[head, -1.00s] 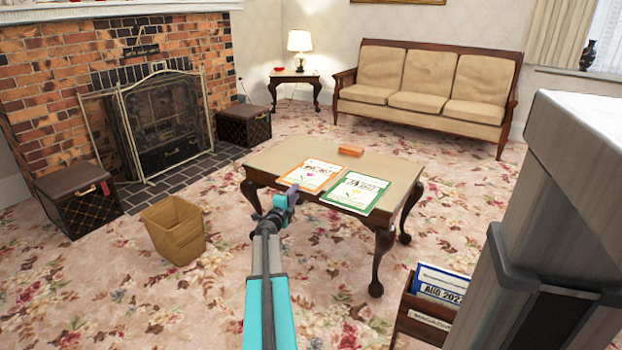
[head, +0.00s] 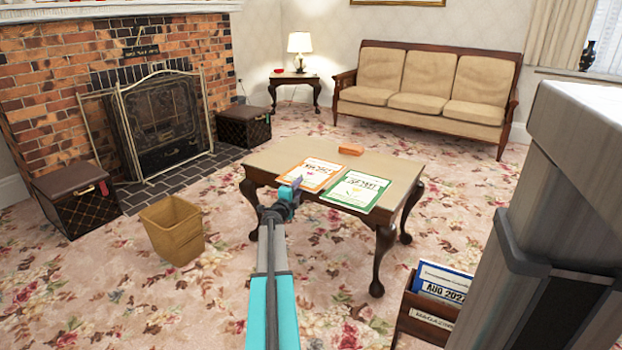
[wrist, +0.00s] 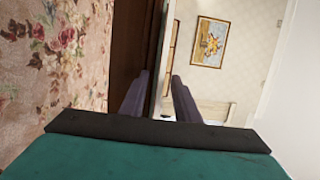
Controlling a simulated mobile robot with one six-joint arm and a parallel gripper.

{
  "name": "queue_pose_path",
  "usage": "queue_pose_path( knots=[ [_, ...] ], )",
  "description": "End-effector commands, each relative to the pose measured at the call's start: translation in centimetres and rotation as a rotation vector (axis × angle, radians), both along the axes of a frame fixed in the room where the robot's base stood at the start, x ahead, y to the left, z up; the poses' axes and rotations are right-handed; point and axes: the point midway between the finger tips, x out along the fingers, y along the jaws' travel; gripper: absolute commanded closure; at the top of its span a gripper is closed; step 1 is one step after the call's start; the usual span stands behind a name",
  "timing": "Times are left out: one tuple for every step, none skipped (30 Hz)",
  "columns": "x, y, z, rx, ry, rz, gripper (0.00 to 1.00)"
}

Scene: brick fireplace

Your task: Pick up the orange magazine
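The orange magazine (head: 316,173) lies flat on the coffee table (head: 262,158), near its front left edge. A green magazine (head: 357,190) lies to its right. My gripper (head: 291,184) is at the table's front edge, by the near left corner of the orange magazine, and covers part of that corner. In the wrist view my gripper (wrist: 160,97) has its two fingers apart, on either side of a thin pale edge. I cannot tell if that edge is the tabletop or the magazine. The orange cover is not visible there.
An orange block (head: 351,149) sits farther back on the table. A magazine rack (head: 426,318) stands at lower right. A sofa (head: 425,88) and fireplace screen (head: 160,122) are behind.

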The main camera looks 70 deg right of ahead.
Motion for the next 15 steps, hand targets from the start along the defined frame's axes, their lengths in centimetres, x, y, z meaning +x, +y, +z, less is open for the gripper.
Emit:
queue_pose_path(
  knots=[
    [0.02, -0.50, -0.11, 0.000, -0.001, 0.000, 0.71],
    [0.02, -0.64, -0.09, 0.000, -0.001, 0.000, 0.71],
    [0.01, -0.77, -0.06, 0.000, -0.001, 0.000, 0.71],
    [0.00, -0.84, -0.04, 0.000, 0.000, 0.000, 0.71],
    [0.00, -0.88, -0.02, 0.000, 0.000, 0.000, 0.71],
    [-0.01, -0.90, 0.00, 0.000, 0.000, 0.000, 0.71],
    [-0.01, -0.90, 0.01, 0.000, 0.000, 0.000, 0.71],
    [-0.02, -0.90, 0.03, 0.000, 0.000, 0.000, 0.71],
    [-0.02, -0.88, 0.04, 0.000, 0.000, 0.000, 0.71],
    [-0.02, -0.87, 0.04, 0.000, 0.000, 0.000, 0.71],
    [-0.02, -0.87, 0.04, 0.000, 0.000, 0.000, 0.71],
    [-0.02, -0.87, 0.03, 0.000, 0.000, 0.000, 0.71],
    [-0.02, -0.86, 0.04, 0.000, 0.000, 0.000, 0.71],
    [-0.02, -0.86, 0.03, 0.000, 0.000, 0.000, 0.71],
    [-0.02, -0.86, 0.03, 0.000, 0.000, 0.000, 0.71]
  ],
)
